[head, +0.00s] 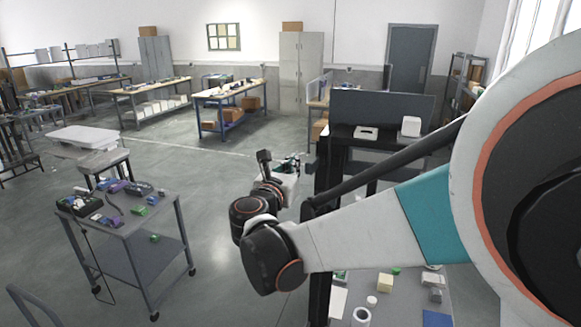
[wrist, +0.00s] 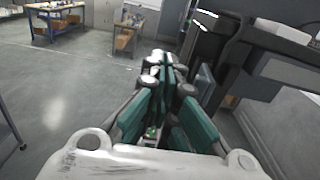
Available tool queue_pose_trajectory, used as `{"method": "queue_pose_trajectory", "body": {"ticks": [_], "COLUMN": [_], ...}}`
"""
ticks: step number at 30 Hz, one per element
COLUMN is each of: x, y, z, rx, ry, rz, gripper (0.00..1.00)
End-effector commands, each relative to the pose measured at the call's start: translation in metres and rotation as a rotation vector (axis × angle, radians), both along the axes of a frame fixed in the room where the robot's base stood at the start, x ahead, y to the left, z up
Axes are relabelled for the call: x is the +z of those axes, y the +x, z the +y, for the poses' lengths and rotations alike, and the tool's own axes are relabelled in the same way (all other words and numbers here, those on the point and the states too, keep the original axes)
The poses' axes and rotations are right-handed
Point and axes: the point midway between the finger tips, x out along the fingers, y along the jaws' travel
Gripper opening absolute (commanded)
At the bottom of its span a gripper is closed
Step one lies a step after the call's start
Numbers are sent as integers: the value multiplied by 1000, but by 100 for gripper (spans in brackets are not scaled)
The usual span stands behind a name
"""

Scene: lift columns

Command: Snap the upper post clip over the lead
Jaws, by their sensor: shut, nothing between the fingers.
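My gripper (head: 290,165) is in the middle of the head view, at the end of my arm, just left of a dark upright post (head: 323,180). In the wrist view, my gripper's teal and grey fingers (wrist: 162,65) are together, with nothing seen between them. The dark post (wrist: 194,42) stands right of the fingers there, apart from them as far as I can see. I cannot make out the upper post clip or the lead in either view; they may be too small or hidden behind my arm.
A dark shelf (head: 350,131) with a white box (head: 411,126) is beside the post. Below it, a grey worktop (head: 400,300) holds small items. A grey cart (head: 130,225) with tools stands left. Open floor (head: 215,200) lies between cart and gripper.

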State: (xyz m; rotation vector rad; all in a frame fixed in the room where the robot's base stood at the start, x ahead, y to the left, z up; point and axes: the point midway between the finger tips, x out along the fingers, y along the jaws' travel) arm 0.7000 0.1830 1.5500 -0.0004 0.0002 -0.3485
Motion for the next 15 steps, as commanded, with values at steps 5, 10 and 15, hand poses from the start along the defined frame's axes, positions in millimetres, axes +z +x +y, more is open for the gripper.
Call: {"method": "queue_pose_trajectory", "body": {"ticks": [5, 10, 15], "x": [0, 0, 0], "y": [-2, -4, -7], "z": [-7, -12, -18], "rx": [-1, 0, -1], "ry": [0, 0, 0], "rz": [0, 0, 0], "gripper": [0, 0, 0]}}
